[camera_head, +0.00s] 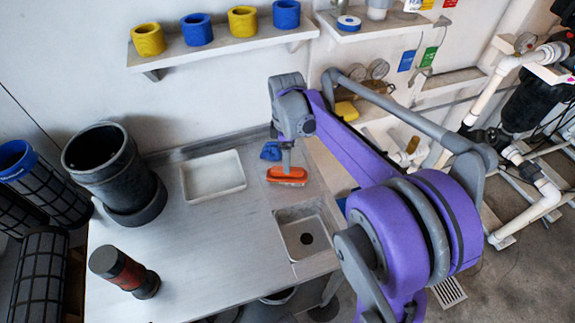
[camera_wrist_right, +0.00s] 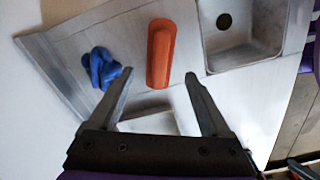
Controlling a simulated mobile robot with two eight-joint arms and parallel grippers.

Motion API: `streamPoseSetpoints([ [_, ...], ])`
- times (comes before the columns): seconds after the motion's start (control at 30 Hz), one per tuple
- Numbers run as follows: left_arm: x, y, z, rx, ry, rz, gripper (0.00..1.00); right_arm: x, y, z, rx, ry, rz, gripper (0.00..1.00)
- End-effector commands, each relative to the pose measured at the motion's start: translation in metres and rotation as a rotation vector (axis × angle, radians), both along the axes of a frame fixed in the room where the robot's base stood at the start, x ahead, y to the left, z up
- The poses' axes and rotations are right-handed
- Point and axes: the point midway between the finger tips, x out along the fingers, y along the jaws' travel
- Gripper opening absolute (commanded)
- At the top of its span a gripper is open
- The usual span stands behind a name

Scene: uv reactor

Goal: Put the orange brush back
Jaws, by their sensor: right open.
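The orange brush (camera_head: 287,176) lies on the worktop between the white tray and the sink. It also shows in the right wrist view (camera_wrist_right: 160,52), lengthwise just ahead of my fingers. My right gripper (camera_head: 286,163) points down above the brush in the head view. In the right wrist view, my right gripper (camera_wrist_right: 159,72) is open and empty, and the near end of the brush appears between its two fingertips. The height gap between the tips and the brush cannot be told. My left gripper is in neither view.
A blue glove or cloth (camera_head: 271,151) lies beside the brush. The sink (camera_head: 297,213) and white tray (camera_head: 213,178) flank it. A dark cylinder (camera_head: 105,170) and a red-black canister (camera_head: 124,271) stand at left. A wall shelf (camera_head: 222,45) holds yellow and blue rolls.

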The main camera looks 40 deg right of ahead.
Motion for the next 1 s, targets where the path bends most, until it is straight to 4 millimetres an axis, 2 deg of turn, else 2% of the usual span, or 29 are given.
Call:
streamPoseSetpoints([
  [0.03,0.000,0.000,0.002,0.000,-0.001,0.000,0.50,0.000,0.000,0.010,0.000,0.000,0.000,0.82],
  [0.13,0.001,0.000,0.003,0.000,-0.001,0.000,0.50,0.000,0.000,0.023,0.000,0.000,0.000,0.82],
  [0.27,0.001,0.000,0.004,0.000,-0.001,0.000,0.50,-0.001,0.002,0.033,-0.001,-0.002,-0.004,0.82],
  [0.37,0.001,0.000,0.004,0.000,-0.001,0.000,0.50,-0.009,0.014,0.036,-0.007,-0.022,-0.043,0.82],
  [0.47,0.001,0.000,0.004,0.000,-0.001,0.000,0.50,-0.027,0.040,0.035,-0.016,-0.074,-0.140,0.82],
  [0.57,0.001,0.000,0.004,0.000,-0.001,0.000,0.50,-0.056,0.073,0.029,-0.013,-0.153,-0.284,0.82],
  [0.7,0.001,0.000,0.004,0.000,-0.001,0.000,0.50,-0.101,0.114,0.012,0.033,-0.270,-0.505,0.82],
  [0.9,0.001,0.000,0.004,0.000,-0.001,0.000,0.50,-0.150,0.148,-0.018,0.137,-0.385,-0.747,0.82],
  [1.0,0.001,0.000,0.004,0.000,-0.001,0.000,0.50,-0.162,0.155,-0.028,0.175,-0.411,-0.815,0.82],
])
